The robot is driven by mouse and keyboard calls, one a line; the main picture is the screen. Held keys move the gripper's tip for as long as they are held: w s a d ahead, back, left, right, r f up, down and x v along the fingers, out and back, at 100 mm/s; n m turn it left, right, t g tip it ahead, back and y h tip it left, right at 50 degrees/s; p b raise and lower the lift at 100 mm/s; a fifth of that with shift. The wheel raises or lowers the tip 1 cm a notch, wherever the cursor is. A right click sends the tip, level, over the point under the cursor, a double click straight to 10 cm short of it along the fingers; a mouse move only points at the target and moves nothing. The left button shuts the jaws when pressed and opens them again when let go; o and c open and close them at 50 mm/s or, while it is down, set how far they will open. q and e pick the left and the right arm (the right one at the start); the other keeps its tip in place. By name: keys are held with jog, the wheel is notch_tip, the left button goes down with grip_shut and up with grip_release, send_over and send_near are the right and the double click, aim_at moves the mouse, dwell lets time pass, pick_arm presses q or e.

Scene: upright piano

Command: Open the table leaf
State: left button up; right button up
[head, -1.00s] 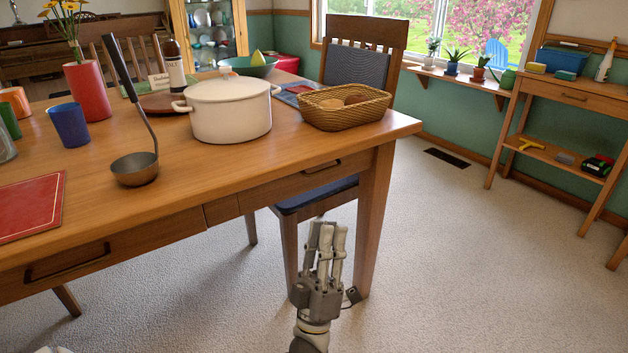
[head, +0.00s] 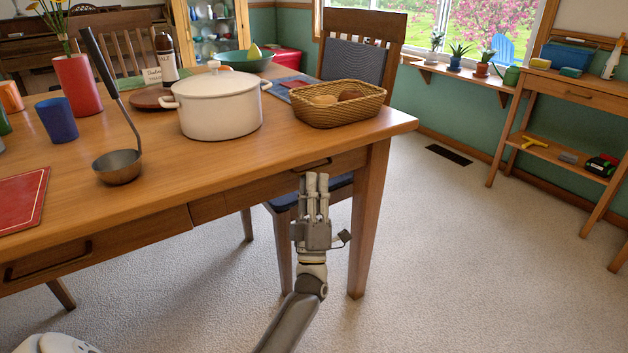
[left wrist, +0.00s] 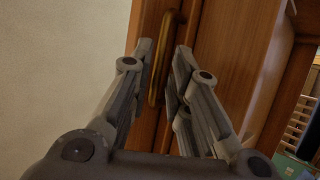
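The wooden table (head: 235,165) fills the left and middle of the head view. Its front has a panel with a dark handle (head: 312,165) near the right corner. My left gripper (head: 314,182) is just below that handle, fingers pointing up at it. In the left wrist view the bronze handle (left wrist: 170,45) stands between the two open fingers, at their tips; I see no closed grip on it. Contact cannot be told. The panel looks flush with the table front. My right gripper is not in view.
On the tabletop are a white pot (head: 218,107), a ladle (head: 118,166), a bread basket (head: 340,105), a blue cup (head: 57,120) and a red vase (head: 77,86). A chair (head: 362,50) stands behind the table corner. Carpet is clear to the right.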

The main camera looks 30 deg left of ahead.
pick_arm(q)
jog(key=shift+x, duration=0.85)
jog(key=shift+c, duration=0.4)
grip_shut()
jog(key=shift+d, duration=0.1)
